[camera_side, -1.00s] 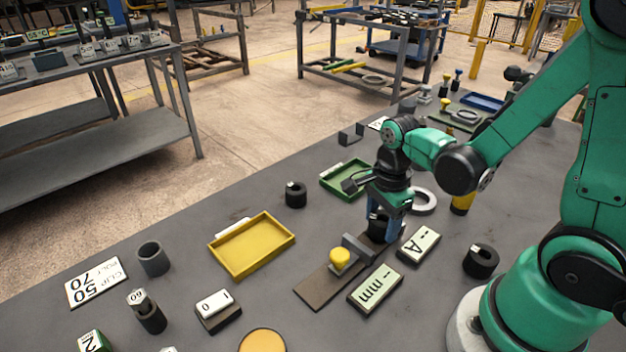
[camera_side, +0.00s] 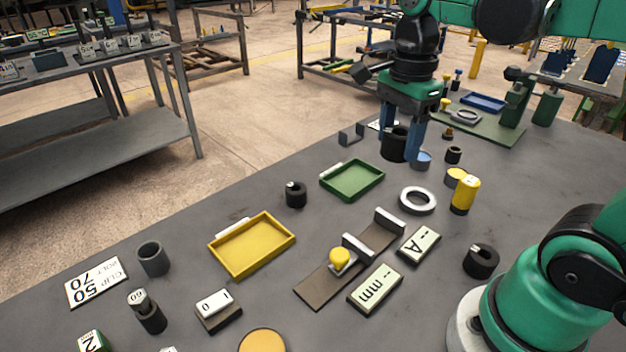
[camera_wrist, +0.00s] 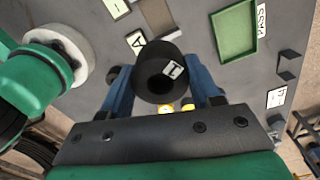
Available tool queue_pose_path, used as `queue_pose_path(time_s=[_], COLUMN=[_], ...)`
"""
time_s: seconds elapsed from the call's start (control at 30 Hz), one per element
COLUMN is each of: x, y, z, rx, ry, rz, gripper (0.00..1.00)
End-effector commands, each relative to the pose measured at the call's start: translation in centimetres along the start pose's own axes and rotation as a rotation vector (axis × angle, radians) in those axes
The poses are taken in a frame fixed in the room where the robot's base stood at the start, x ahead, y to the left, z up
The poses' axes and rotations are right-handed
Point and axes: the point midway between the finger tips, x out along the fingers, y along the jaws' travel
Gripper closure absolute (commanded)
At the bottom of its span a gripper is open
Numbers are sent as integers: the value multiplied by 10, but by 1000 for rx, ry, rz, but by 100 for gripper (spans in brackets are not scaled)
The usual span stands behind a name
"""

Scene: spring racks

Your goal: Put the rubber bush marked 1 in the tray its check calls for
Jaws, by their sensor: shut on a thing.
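My gripper (camera_side: 401,146) is shut on a black rubber bush (camera_side: 394,144), held up at the back of the bench. In the wrist view the bush (camera_wrist: 152,78) sits between the blue fingers, and its white label seems to read 1. The green tray (camera_side: 370,185) lies left of and nearer the camera than the gripper; in the wrist view the green tray (camera_wrist: 220,45) has a PASS label beside it. The yellow tray (camera_side: 215,252) is further front left. The check fixture (camera_side: 315,290), with a yellow knob and two grey jaws, is empty between its jaws. Its mm display (camera_side: 375,289) and A display (camera_side: 418,245) show dashes.
A grey ring (camera_side: 417,200) and a yellow cylinder (camera_side: 465,195) stand right of the green tray. A blue tray (camera_side: 484,101) is at the far back. A limits card (camera_side: 96,282) lies front left.

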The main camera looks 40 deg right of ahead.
Motion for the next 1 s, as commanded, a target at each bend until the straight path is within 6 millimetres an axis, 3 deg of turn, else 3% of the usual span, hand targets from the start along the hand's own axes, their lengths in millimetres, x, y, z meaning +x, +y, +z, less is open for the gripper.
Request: queue_pose_path(time_s=[0.27,0.43,0.57,0.7,0.9,1.0], x=[-30,-41,-47,-47,-39,-34], y=[-2,-20,-45,-68,-83,-85], z=[2,22,58,107,168,188], rx=[-12,-151,-366,-621,-910,-998], ry=[0,0,0,0,-1,-1], rz=[0,0,0,0,0,0], gripper=[100,100,100,100,100,100])
